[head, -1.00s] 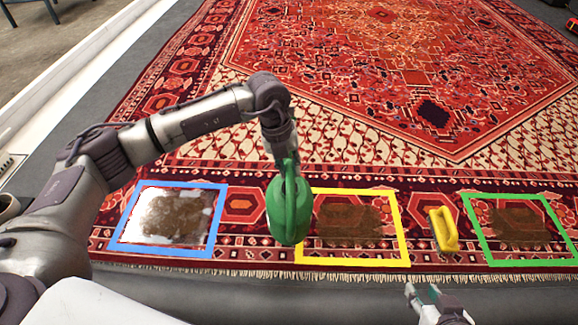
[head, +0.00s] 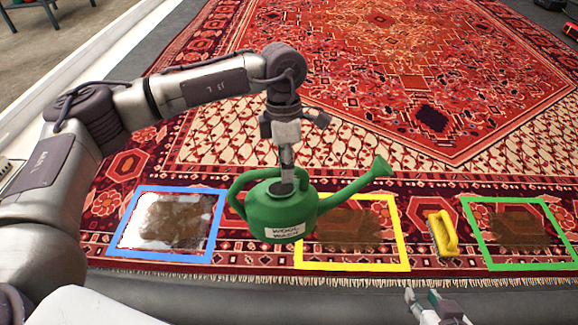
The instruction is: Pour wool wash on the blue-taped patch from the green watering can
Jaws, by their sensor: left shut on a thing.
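The green watering can (head: 262,212), with a label reading "WOOL WASH", hangs upright in front of the gap between the blue-taped and yellow-taped patches. Its spout points right and its handle is on the left. My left gripper (head: 285,186) reaches down from above and is shut on the can; its fingertips are partly hidden at the can's top. The blue-taped patch (head: 128,196) lies to the left, with a brown stain partly covered by white liquid or foam. My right gripper (head: 424,300) is at the bottom edge, low and partly cut off; its jaw state is unclear.
The yellow-taped patch (head: 403,250) and green-taped patch (head: 520,267) each frame a brown stain without white on it. A yellow brush (head: 443,233) lies between them on the red patterned rug (head: 330,90). A dark floor strip runs along the rug's fringed front edge.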

